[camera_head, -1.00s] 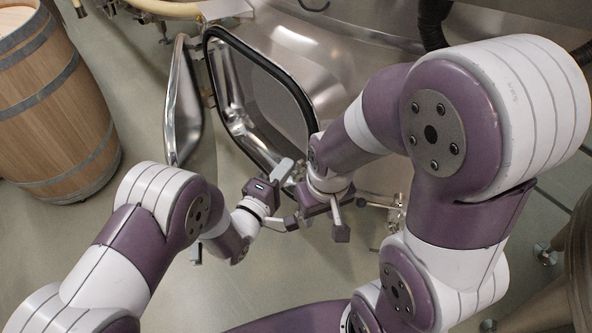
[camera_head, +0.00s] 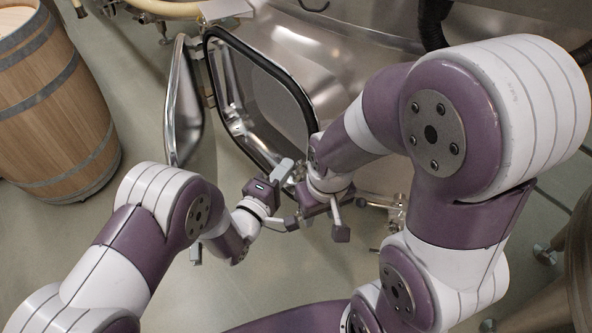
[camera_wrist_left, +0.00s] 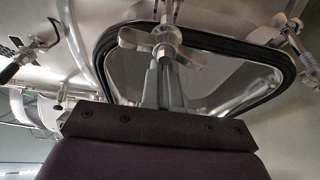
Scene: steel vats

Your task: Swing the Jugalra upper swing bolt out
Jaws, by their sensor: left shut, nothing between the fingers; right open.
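The steel vat (camera_head: 345,60) has an open manhole with a black gasket (camera_head: 262,52). Its door (camera_head: 183,105) stands swung out to the left. In the left wrist view a swing bolt with a winged steel hand nut (camera_wrist_left: 163,44) shows in front of the gasketed opening, just beyond the fingertips. My left gripper (camera_head: 285,169) is shut and empty by the lower right of the opening; its fingers (camera_wrist_left: 163,82) appear close to the nut, contact unclear. My right gripper (camera_head: 316,226) is open just below it. The bolt cannot be made out in the head view, where my grippers and right wrist crowd that spot.
A wooden barrel (camera_head: 60,110) stands at the left. A steel valve fitting (camera_head: 392,212) is right of my right gripper. In the left wrist view another clamp fitting (camera_wrist_left: 292,30) is at upper right and a black-gripped handle (camera_wrist_left: 30,52) at left. Floor between barrel and door is clear.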

